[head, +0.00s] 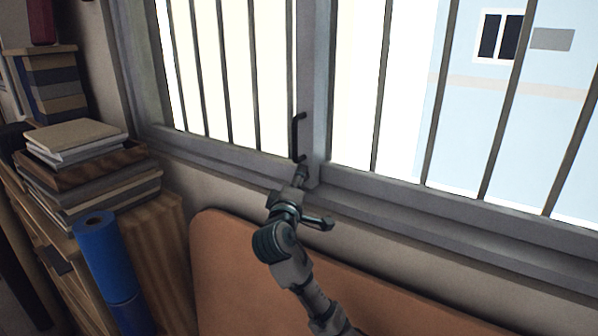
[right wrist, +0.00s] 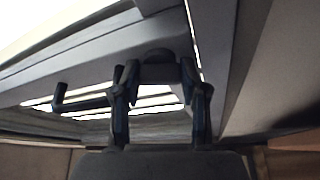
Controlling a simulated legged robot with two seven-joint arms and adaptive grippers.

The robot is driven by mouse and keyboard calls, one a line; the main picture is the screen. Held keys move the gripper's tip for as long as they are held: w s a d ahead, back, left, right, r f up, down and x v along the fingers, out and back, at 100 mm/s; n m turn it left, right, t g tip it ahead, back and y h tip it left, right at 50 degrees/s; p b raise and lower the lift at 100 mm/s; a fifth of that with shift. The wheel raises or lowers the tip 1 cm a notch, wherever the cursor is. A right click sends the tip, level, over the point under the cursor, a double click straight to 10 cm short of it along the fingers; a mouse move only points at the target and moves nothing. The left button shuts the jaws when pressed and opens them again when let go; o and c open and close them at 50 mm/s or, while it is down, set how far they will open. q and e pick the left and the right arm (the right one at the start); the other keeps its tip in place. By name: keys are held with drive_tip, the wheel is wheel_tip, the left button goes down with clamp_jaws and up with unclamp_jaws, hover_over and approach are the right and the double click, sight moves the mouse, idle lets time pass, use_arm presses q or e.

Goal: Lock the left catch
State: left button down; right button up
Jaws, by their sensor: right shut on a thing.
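The window (head: 225,75) has a grey frame and dark bars. A dark upright handle (head: 298,137) is on the edge of its left sash, near the middle post. The handle also shows at left in the right wrist view (right wrist: 80,103). My right gripper (head: 302,172) is at the foot of the middle post, just below the handle. In the right wrist view its two fingers (right wrist: 160,105) stand either side of a small dark piece (right wrist: 157,56) at the frame, which looks like the catch. The gripper is shut on it; the fingers hide part of it. My left gripper is not in view.
An orange-brown rounded panel (head: 235,265) stands below the sill, under my right arm. At left are a stack of books (head: 75,135), a wooden cabinet (head: 165,245) and a blue roll (head: 105,260). The sill (head: 400,205) right of my gripper is clear.

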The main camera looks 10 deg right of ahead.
drive_tip(key=n+p, duration=0.2)
drive_tip(key=shift+a+n+g+y+p, duration=0.1)
drive_tip(key=shift+n+g+y+p, duration=0.2)
drive_tip(key=shift+n+g+p, duration=0.1)
drive_tip(key=shift+f+n+g+p, duration=0.15)
drive_tip(key=shift+n+g+p, duration=0.15)
drive_tip(key=shift+n+p, duration=0.2)
drive_tip(key=shift+f, duration=0.1)
drive_tip(key=o, duration=1.1)
drive_tip(key=shift+o, duration=0.2)
drive_tip(key=shift+w, duration=0.1)
drive_tip(key=shift+a, duration=0.15)
drive_tip(key=shift+s+a, duration=0.15)
drive_tip(key=shift+s, duration=0.15)
drive_tip(key=v, duration=0.7)
